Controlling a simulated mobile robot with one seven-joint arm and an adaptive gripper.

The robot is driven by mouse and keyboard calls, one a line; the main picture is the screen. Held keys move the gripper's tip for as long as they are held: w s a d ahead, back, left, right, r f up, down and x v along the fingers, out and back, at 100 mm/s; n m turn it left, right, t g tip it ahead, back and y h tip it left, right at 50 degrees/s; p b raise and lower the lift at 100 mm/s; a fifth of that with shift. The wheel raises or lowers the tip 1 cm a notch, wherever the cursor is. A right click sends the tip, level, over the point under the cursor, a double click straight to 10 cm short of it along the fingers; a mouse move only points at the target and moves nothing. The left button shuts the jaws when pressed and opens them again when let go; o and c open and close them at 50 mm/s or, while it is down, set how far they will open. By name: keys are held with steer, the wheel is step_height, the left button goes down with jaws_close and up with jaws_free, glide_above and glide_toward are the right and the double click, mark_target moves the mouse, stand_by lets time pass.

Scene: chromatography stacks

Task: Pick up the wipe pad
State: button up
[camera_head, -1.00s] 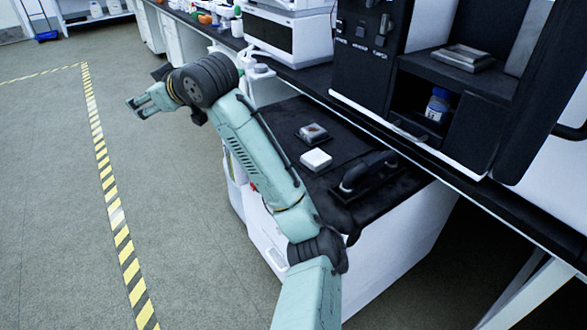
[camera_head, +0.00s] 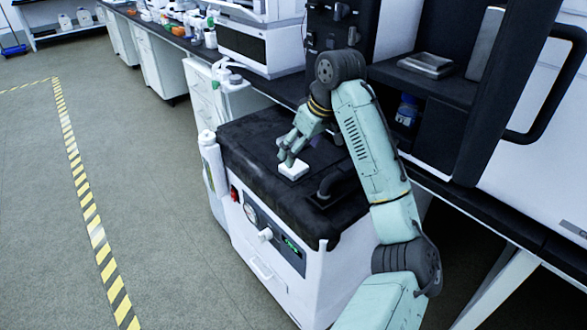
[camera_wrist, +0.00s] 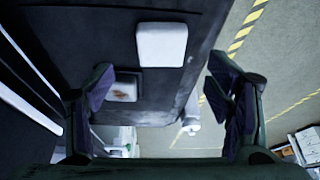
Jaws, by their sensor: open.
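The wipe pad, which I take to be the white square pad (camera_head: 294,171), lies flat on the black top of a white cabinet unit. My gripper (camera_head: 286,158) is open and empty, pointing down just above and beside the pad. In the wrist view the pad (camera_wrist: 161,45) is whole and uncovered, in the upper middle. My open fingers (camera_wrist: 162,82) show to the lower left and lower right of it there, not around it.
A small grey dish with a brown stain (camera_wrist: 122,91) lies near the pad, close to the left finger in the wrist view. A black handle-like fitting (camera_head: 336,181) stands right of the pad. The bench and dark instrument (camera_head: 345,35) rise behind. A white bottle-like cylinder (camera_head: 212,160) stands at the unit's left side.

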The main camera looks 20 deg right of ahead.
mark_target(295, 166)
steer(key=x, duration=0.6)
steer(key=shift+s+a+p, duration=0.1)
steer(key=shift+p, duration=0.3)
steer(key=shift+c, duration=0.3)
steer(key=c, duration=0.9)
steer(key=shift+o, duration=0.2)
steer(key=shift+r, duration=0.1)
steer(key=shift+r, duration=0.55)
step_height(295, 166, up, 2)
steer(key=shift+r+b, duration=0.1)
steer(key=shift+b, duration=0.2)
steer(key=s+a, duration=0.3)
steer(key=s, duration=0.4)
steer(key=s+a+r+b, duration=0.1)
steer(key=s+a, duration=0.3)
steer(key=s, duration=0.3)
steer(key=shift+a+r, duration=0.3)
